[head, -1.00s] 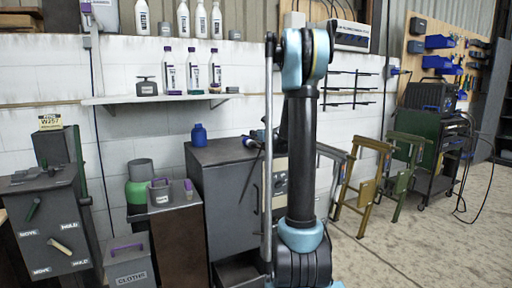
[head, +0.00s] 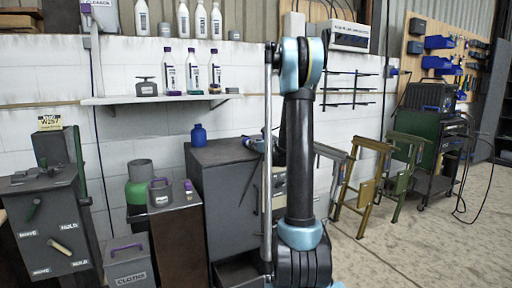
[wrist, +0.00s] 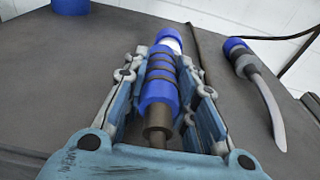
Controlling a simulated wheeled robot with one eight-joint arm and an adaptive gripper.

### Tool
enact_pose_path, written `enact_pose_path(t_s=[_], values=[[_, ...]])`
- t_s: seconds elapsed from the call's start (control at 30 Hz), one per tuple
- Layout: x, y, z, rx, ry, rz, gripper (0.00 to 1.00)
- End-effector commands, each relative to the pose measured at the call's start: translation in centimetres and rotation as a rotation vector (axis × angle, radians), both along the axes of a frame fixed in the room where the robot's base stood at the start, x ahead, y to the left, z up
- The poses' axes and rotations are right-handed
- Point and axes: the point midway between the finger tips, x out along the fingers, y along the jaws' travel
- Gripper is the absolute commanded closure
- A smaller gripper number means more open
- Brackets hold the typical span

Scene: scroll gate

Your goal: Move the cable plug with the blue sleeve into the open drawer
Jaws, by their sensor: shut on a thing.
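The cable plug with the blue sleeve (wrist: 158,92) lies lengthwise between the two fingers of my gripper (wrist: 164,60) in the wrist view. My gripper is shut on it, over the grey top of the cabinet; I cannot tell whether the plug touches that top. The plug has dark rings, a white band and a blue far end, with a brown collar towards me. In the head view my arm hides most of the gripper and the plug. The open drawer (head: 238,272) shows low on the grey cabinet, partly behind my arm and cut by the lower edge.
A second blue-ended piece with a curved grey tail (wrist: 258,82) lies right of my gripper. A blue bottle (head: 199,135) stands on the cabinet top (head: 222,151). A bin with a purple handle (head: 128,268) stands to the left.

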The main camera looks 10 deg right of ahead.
Motion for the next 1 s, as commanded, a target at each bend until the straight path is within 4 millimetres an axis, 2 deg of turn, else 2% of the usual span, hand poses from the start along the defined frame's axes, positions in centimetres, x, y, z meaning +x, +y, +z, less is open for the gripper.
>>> enact_pose_path(t_s=[0.03, 0.07, 0.13, 0.47, 0.6, 0.77, 1.0], values=[[0.0, 0.0, -0.1, 0.0, 0.0, 0.0, 1.0], [0.0, 0.0, -0.1, 0.0, 0.0, 0.0, 0.7], [0.0, 0.0, -0.1, 0.0, 0.0, 0.0, 0.54], [0.0, -0.1, -0.1, 0.0, 0.0, -0.001, 0.54], [0.0, -0.1, 0.6, 0.0, 0.0, -0.001, 0.54], [-2.1, -0.9, 0.9, 0.0, 0.0, -0.004, 0.54], [-6.1, -2.2, 1.5, 0.001, 0.0, -0.003, 0.54]])
